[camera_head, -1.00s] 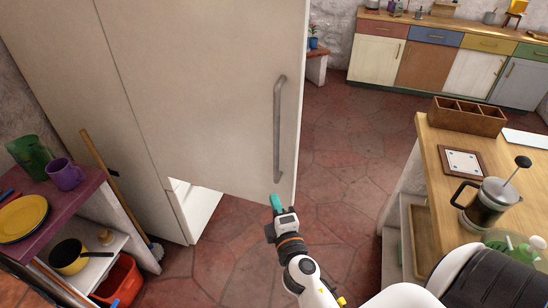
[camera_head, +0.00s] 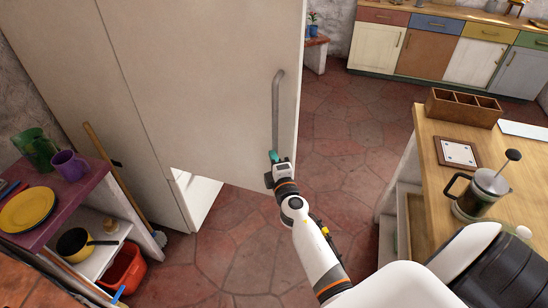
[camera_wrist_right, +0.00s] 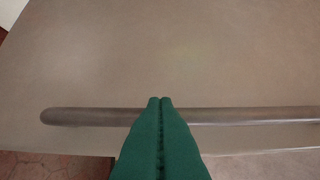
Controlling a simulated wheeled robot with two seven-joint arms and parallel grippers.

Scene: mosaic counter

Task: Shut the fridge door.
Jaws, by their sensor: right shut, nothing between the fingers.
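The tall cream fridge door (camera_head: 215,75) stands open, and a pale strip of the fridge's lower part (camera_head: 200,198) shows below it. Its long grey vertical handle (camera_head: 276,105) is near the door's right edge. My right gripper (camera_head: 274,156) is shut and empty at the lower end of the handle. In the right wrist view, the shut green fingers (camera_wrist_right: 160,102) overlap the handle (camera_wrist_right: 245,116), with the door face (camera_wrist_right: 160,50) behind. I cannot tell whether they touch it. My left gripper is out of view.
A wooden counter (camera_head: 480,150) with a French press (camera_head: 480,192) and a wooden box (camera_head: 463,107) stands at right. At left, a purple shelf (camera_head: 75,195) holds dishes, beside a broom (camera_head: 115,170) and red bucket (camera_head: 122,268). Tiled floor (camera_head: 340,140) between is clear.

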